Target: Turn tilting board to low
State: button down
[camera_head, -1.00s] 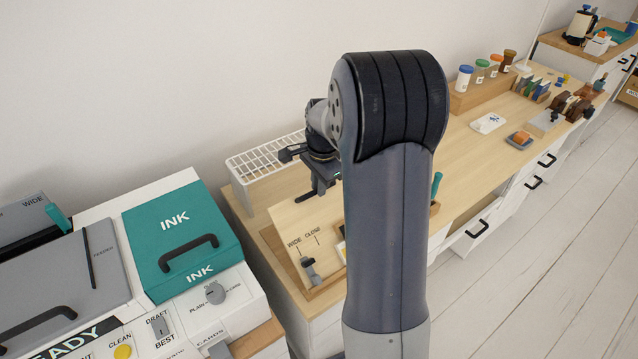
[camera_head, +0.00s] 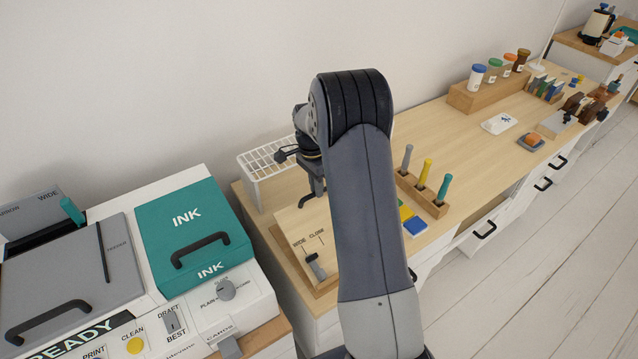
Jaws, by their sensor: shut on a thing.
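The tilting board (camera_head: 290,222) is a pale wooden panel in a wooden frame on the desk, left of my arm. It carries the labels WIDE and CLOSE and a small grey lever (camera_head: 316,267) near its front end. My gripper (camera_head: 312,198) is at the far part of the board, low over its upper edge. It is shut on the board, though the contact is small and partly covered by my wrist. My forearm hides the right part of the board. The board looks tilted, but its exact height setting cannot be read.
A white wire rack (camera_head: 268,160) stands behind the board. A printer with a teal INK cover (camera_head: 195,228) is close on the left. A wooden holder (camera_head: 422,195) with grey, yellow and teal tools stands right of my arm.

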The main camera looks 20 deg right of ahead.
jog(key=shift+r, duration=0.15)
jog(key=shift+w, duration=0.1)
jog(key=c, duration=1.4)
grip_release()
jog(key=shift+c, duration=0.2)
notch_tip(320, 180, up, 11)
jog(key=w+b, duration=0.1)
jog(key=shift+w, duration=0.15)
jog(key=shift+a+f, duration=0.1)
jog(key=shift+f, duration=0.1)
